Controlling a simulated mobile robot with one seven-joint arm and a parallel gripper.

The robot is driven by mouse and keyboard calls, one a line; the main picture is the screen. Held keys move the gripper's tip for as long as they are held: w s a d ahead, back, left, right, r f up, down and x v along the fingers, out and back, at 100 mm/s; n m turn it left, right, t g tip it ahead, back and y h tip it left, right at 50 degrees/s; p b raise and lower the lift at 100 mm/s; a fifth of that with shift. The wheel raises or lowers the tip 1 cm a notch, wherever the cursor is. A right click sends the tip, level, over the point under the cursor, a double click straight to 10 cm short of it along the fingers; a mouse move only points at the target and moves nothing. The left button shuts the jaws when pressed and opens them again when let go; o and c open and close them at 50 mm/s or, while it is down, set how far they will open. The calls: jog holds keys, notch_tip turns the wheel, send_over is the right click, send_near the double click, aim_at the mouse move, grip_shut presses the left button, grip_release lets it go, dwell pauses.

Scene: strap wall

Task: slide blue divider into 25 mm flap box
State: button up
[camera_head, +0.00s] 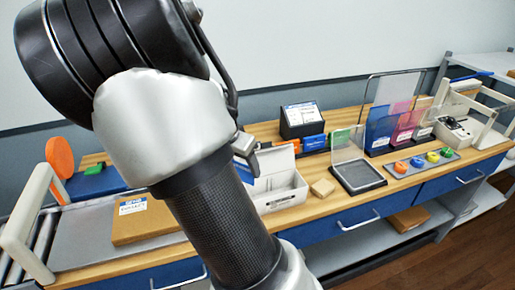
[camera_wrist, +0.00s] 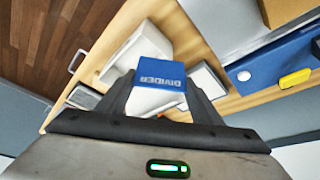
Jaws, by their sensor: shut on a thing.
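A blue divider (camera_wrist: 161,72) with upside-down white lettering "DIVIDER" is held between the two dark fingers of my gripper (camera_wrist: 160,92) in the wrist view. The gripper is shut on it. A white flap box (camera_head: 283,188) stands on the wooden bench with its lid raised, partly hidden by my arm in the head view. In the wrist view a white box (camera_wrist: 128,58) lies behind the divider and is partly covered by it. I cannot tell whether the divider touches the box. My gripper is mostly hidden behind my arm in the head view.
Colored rings (camera_head: 433,157) and upright folders (camera_head: 380,128) are farther right. A cardboard box (camera_head: 145,222) sits at left.

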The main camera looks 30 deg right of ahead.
jog(key=s+d+r+m+g, duration=0.1)
jog(key=s+d+m+g, duration=0.2)
jog(key=d+m, duration=0.55)
jog(key=shift+n, duration=0.35)
jog(key=b+x, duration=0.4)
jog(key=b, duration=0.1)
jog(key=shift+w+d+f, duration=0.15)
jog(key=shift+w+f, duration=0.2)
jog(key=shift+f, duration=0.05)
jog(key=shift+r+p, duration=0.1)
jog(key=shift+p, duration=0.25)
jog(key=shift+f+b, duration=0.95)
jog(key=shift+f, duration=0.85)
jog(key=shift+f, duration=0.15)
